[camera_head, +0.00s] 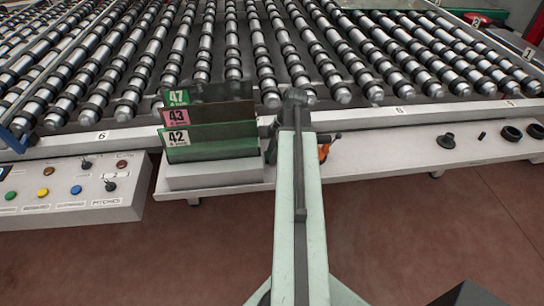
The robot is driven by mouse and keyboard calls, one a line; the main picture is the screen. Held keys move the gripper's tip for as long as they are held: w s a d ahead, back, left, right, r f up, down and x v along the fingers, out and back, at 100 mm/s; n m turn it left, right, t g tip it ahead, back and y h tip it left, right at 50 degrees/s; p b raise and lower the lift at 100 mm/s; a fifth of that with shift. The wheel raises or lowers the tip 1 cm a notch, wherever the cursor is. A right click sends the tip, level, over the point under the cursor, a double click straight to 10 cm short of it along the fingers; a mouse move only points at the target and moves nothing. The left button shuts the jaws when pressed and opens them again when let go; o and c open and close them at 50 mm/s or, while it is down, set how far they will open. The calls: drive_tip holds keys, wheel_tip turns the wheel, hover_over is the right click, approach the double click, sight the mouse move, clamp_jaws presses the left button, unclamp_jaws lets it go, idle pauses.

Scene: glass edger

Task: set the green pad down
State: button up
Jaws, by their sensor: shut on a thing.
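I see no green pad that I can be sure of. The mint-green link of my arm (299,215) rises up the middle to a dark joint. My jaws and whatever they hold are hidden behind this link. The front sheet (225,146) has a white "42" label. The ones behind have a pink "43" label and a green "47" label.
A roller conveyor (190,50) fills the back. A control panel (75,190) with coloured buttons is at left. On the white ledge (390,155), an orange and black thing (324,150) is close right of my arm. Several black parts (511,133) lie far right; the ledge between is clear.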

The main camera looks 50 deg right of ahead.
drive_tip(key=shift+f, duration=0.2)
drive_tip(key=o, duration=1.3)
drive_tip(key=shift+r, duration=0.1)
drive_tip(key=p+v, duration=1.1)
drive_tip(key=v, duration=0.1)
drive_tip(key=shift+r+p, duration=0.2)
drive_tip(key=shift+p, duration=0.1)
